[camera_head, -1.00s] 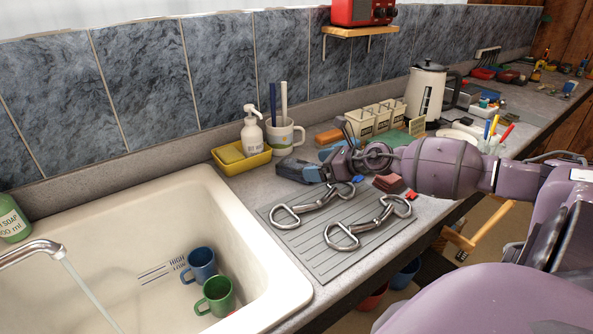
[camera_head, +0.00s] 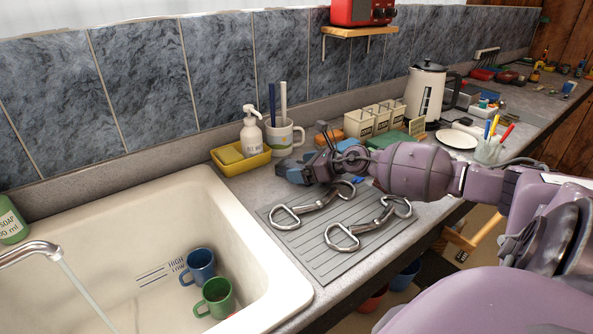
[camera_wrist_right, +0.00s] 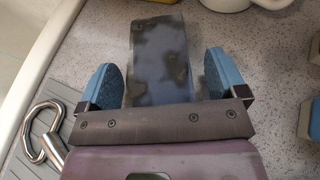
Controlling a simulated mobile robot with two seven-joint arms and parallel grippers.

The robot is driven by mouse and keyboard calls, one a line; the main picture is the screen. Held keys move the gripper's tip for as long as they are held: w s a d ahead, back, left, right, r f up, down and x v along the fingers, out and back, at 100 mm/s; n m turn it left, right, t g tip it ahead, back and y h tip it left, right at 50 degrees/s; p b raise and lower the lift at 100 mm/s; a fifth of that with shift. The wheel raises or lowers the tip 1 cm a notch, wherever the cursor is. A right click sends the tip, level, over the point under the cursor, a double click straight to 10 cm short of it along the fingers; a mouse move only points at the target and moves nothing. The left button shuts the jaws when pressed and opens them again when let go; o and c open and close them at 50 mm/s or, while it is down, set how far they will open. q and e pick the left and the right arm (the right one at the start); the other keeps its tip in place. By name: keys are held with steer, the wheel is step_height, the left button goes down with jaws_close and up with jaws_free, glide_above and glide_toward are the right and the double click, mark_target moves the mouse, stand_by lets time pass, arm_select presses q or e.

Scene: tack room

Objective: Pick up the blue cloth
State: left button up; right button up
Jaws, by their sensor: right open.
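The blue cloth (camera_wrist_right: 158,55) shows in the right wrist view as a dark slate-blue, patchy rectangle on the speckled counter. My right gripper (camera_wrist_right: 163,72) is open, with one blue finger on each side of the cloth and a visible gap to each. The near end of the cloth is hidden by the gripper's body. In the head view my right gripper (camera_head: 296,168) is low over the counter, in front of the white mug, and largely hides the cloth. My left gripper is not in view.
The sink (camera_head: 70,232) is at the left, with a blue mug (camera_head: 200,265) and a green mug (camera_head: 216,297) in it. A grey ribbed mat (camera_head: 330,262) bears metal bits beside the gripper. A yellow tray (camera_head: 232,166) and white mug (camera_head: 279,138) stand behind it.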

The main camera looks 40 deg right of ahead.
steer(key=c, duration=1.1)
